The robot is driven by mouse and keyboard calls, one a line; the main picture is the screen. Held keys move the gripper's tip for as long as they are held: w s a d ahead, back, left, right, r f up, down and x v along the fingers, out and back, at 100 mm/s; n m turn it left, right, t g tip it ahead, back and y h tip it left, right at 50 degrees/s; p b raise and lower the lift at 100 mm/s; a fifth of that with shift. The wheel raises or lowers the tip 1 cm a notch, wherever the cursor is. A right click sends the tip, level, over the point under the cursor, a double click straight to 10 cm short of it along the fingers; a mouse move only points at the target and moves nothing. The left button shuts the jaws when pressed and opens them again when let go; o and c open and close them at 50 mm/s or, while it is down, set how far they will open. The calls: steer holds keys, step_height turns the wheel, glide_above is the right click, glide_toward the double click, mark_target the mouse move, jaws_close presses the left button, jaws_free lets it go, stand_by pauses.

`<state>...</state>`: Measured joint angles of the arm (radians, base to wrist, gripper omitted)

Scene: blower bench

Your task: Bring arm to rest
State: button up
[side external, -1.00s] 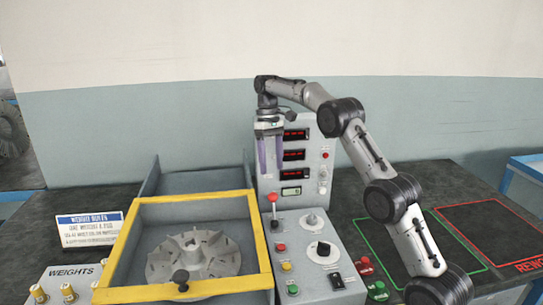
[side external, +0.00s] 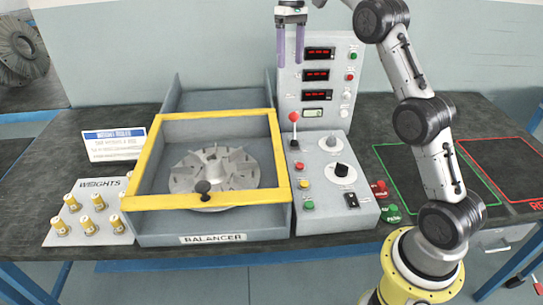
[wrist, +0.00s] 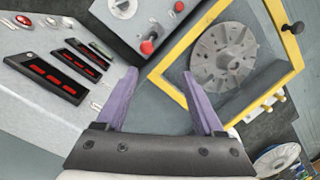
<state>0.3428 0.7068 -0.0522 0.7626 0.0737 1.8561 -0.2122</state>
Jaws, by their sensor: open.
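My gripper (side external: 290,45) hangs at the top of the side external view, in front of the upper left part of the display panel. Its two purple fingers point down and are apart, with nothing between them. In the wrist view my gripper (wrist: 160,95) also shows spread, purple fingers with only the bench behind them. The balancer (side external: 207,222) stands below and to the left, with a grey bladed rotor (side external: 213,172) inside its yellow frame (side external: 130,180). The rotor also shows in the wrist view (wrist: 222,55).
The control panel (side external: 325,205) has a red-tipped lever (side external: 293,117), knobs and buttons. The display panel (side external: 345,75) rises behind it. A weights rack (side external: 90,235) and a sign (side external: 114,144) are at left. Green (side external: 400,165) and red (side external: 510,165) outlined areas at right look empty.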

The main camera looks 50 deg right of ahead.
steer(key=s+a+r+n+t, duration=0.1)
steer(key=s+a+r+t, duration=0.1)
steer(key=s+a+r, duration=0.7)
steer(key=s+a+r+n+t+h, duration=0.15)
steer(key=s+a, duration=0.25)
steer(key=s, duration=0.7)
steer(key=s+a+f+m+t, duration=0.1)
steer(key=s+a+f+t, duration=0.1)
steer(key=s+f, duration=1)
step_height(320, 180, down, 4)
steer(key=shift+a+r+t, duration=0.1)
steer(key=shift+a+t, duration=0.2)
steer(key=shift+t, duration=0.35)
stand_by(0.4)
